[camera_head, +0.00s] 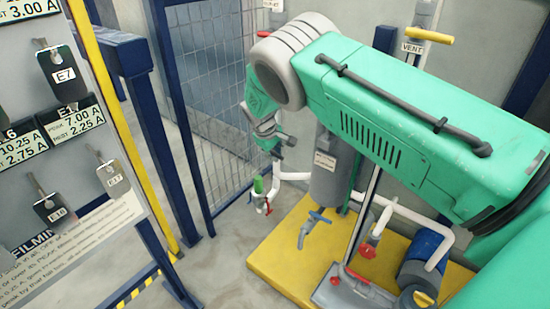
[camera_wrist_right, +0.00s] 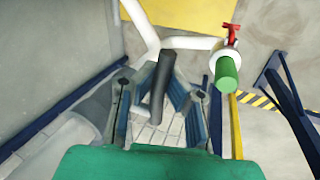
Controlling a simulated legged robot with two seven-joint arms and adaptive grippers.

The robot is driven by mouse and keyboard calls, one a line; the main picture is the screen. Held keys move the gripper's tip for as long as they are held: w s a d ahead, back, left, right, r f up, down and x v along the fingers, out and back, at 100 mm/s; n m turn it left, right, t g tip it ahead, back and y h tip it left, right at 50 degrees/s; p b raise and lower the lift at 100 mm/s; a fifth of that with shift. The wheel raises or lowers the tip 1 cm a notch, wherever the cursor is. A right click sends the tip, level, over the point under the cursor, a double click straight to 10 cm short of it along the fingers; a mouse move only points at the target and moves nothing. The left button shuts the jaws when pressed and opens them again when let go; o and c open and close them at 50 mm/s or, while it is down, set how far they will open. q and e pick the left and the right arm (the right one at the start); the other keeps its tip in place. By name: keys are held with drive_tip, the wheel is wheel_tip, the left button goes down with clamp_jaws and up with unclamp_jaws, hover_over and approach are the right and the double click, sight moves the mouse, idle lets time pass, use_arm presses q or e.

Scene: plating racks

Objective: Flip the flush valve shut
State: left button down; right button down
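My right gripper (camera_head: 270,130) hangs at the end of the green arm in the head view, above the white pipework. In the right wrist view my right gripper (camera_wrist_right: 160,112) is open, its two fingers apart. A dark grey bar-like handle (camera_wrist_right: 161,80) lies between the fingers with gaps on both sides, next to a white pipe (camera_wrist_right: 190,43). It may be the flush valve's handle; no label legible here names it. Its end also shows just below the gripper in the head view (camera_head: 277,152). My left gripper is out of view.
A green cylinder (camera_head: 258,185) with a red handle sits beside the pipe; the cylinder also shows in the wrist view (camera_wrist_right: 228,72). A mesh fence (camera_head: 207,90) stands left.

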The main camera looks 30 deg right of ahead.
drive_tip(key=shift+w+r, duration=0.15)
drive_tip(key=shift+w, duration=0.1)
drive_tip(key=shift+a, duration=0.1)
drive_tip(key=c, duration=1.8)
unclamp_jaws()
drive_tip(key=shift+c, duration=0.2)
drive_tip(key=shift+a+r, duration=0.1)
drive_tip(key=shift+r, duration=0.2)
drive_tip(key=v, duration=1.1)
drive_tip(key=shift+a, duration=0.1)
drive_tip(key=shift+f, duration=0.1)
